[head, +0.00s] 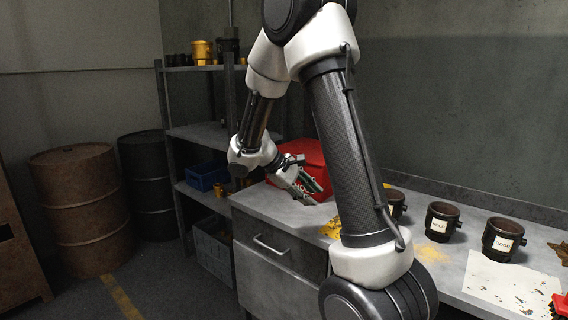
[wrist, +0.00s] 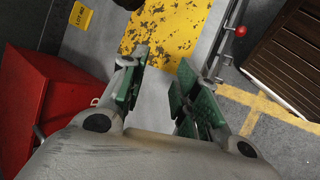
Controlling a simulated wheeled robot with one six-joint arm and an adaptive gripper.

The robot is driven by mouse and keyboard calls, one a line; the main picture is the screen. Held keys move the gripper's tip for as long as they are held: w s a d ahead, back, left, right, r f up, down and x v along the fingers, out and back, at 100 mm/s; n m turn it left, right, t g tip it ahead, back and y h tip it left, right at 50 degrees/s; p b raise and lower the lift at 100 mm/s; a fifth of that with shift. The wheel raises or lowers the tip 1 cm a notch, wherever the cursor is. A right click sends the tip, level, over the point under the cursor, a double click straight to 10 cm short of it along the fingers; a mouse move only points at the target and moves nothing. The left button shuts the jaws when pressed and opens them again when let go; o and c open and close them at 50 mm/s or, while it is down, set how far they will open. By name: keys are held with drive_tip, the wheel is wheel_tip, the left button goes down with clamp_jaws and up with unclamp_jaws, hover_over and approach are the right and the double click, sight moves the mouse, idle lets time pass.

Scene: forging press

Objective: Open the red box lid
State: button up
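The red box (head: 304,158) stands on the grey workbench, partly hidden behind my arm and gripper. It also shows in the wrist view (wrist: 45,95) at the left, beside my gripper. Whether its lid is closed cannot be made out clearly. My gripper (head: 312,188) is just in front of the box, above the bench near its front edge. In the wrist view my gripper (wrist: 155,85) has its green-padded fingers apart, with nothing between them but the bench below.
Dark labelled pots (head: 441,221) stand along the workbench (head: 290,206) to the right. A yellow worn patch (wrist: 165,30) marks the bench top. A shelf rack (head: 200,133) with a blue crate (head: 206,177) stands left of the bench. Rusty barrels (head: 85,205) stand further left.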

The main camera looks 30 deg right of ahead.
drive_tip(key=w+d+f+n+t+h, duration=0.1)
drive_tip(key=w+f+t+h, duration=0.1)
drive_tip(key=w, duration=0.6)
drive_tip(key=w+f+n+t+h, duration=0.1)
drive_tip(key=w+t+h, duration=0.15)
drive_tip(key=w, duration=0.45)
drive_tip(key=w+a+r+m+t+h, duration=0.1)
drive_tip(key=w+r+m+t+h, duration=0.1)
drive_tip(key=w+r+t, duration=0.35)
drive_tip(key=w+d, duration=0.1)
drive_tip(key=d, duration=0.1)
drive_tip(key=w+d+f+g, duration=0.1)
drive_tip(key=w+d, duration=0.1)
drive_tip(key=w+d+g, duration=0.1)
drive_tip(key=d, duration=0.1)
drive_tip(key=shift+w+d+f, duration=0.15)
drive_tip(key=shift+w+f, duration=0.05)
drive_tip(key=shift+w, duration=0.15)
clamp_jaws()
